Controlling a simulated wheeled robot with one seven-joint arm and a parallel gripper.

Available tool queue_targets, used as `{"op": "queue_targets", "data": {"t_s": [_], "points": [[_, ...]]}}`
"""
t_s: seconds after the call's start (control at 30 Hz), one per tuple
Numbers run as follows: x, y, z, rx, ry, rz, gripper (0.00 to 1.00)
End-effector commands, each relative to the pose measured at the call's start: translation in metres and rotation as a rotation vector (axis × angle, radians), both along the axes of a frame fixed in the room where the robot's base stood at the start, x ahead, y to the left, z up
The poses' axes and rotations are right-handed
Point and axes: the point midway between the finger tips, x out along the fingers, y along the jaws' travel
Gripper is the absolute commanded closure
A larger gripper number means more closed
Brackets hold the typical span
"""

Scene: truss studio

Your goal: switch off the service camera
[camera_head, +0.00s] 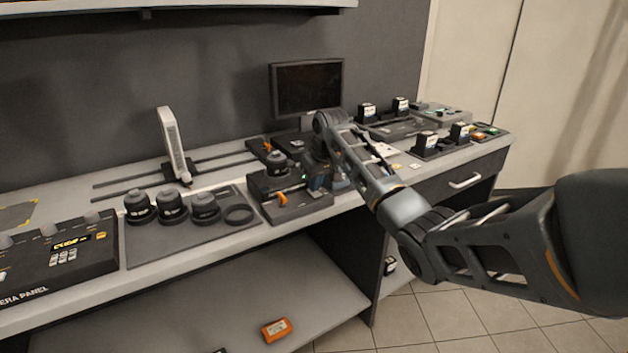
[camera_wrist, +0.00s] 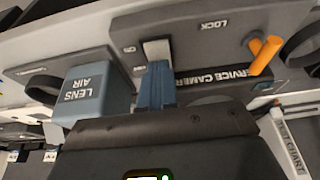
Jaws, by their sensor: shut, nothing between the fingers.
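The service camera (camera_head: 296,211) is a dark unit near the middle of the bench, with an orange lever (camera_head: 277,200) on its front. The wrist view shows its tilted "SERVICE CAMERA" label (camera_wrist: 212,77), a pale switch (camera_wrist: 156,49), small marks beside the switch, and the orange lever (camera_wrist: 265,53) near the word LOCK. My gripper (camera_wrist: 155,84) is shut; its blue fingers are empty, with their tips right at the switch. I cannot tell whether they touch it or which way it is set. In the head view my arm partly hides the unit's right side.
A blue-grey "LENS AIR" block (camera_wrist: 95,97) sits close beside my fingers. Lenses (camera_head: 172,207) on a mat and a camera panel (camera_head: 62,257) lie left. A monitor (camera_head: 307,88) stands behind. Battery chargers (camera_head: 425,152) are right. An orange box (camera_head: 276,329) lies on the lower shelf.

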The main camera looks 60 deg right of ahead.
Motion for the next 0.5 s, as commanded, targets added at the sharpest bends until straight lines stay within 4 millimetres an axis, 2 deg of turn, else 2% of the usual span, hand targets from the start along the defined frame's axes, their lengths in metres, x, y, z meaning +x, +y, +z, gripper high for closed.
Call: {"op": "queue_targets", "data": {"t_s": [0.03, 0.2, 0.5], "points": [[-0.0049, 0.0045, -0.006, 0.015, 0.013, -0.001, 1.0], [-0.0102, 0.0075, -0.0069, 0.015, 0.016, -0.001, 1.0], [-0.0108, 0.0074, -0.008, 0.013, 0.015, -0.001, 1.0]]}}
